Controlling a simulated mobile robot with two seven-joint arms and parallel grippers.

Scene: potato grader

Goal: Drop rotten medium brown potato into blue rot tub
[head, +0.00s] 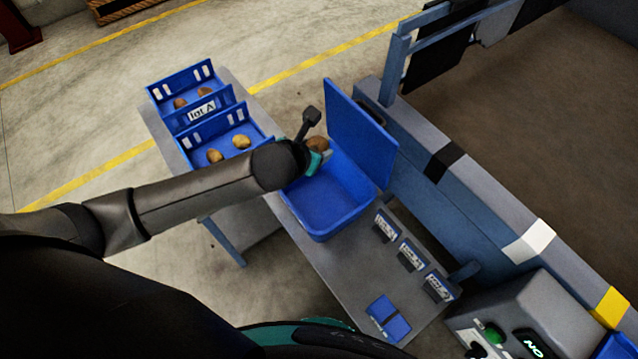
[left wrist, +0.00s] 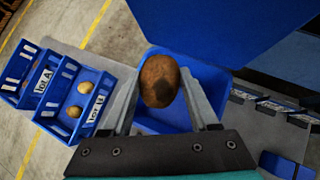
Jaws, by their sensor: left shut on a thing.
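My left gripper (head: 316,156) is shut on a brown potato (head: 318,144) and holds it above the blue tub (head: 322,222). In the left wrist view the potato (left wrist: 159,80) sits between the two fingers, with a dark patch on its lower side. The tub (left wrist: 150,124) lies behind and below it in that view, and its visible floor looks empty. The tub's blue lid (head: 362,135) stands open on the far right side. Part of the tub's inside is hidden by the gripper and potato. My right gripper is not in view.
Two blue crates, lot A (head: 190,92) and a nearer one (head: 262,136), hold potatoes left of the tub. Several small label stands (head: 411,256) and a blue folded item (head: 388,318) are on the grey table (head: 345,275). A conveyor wall (head: 470,200) runs along the right.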

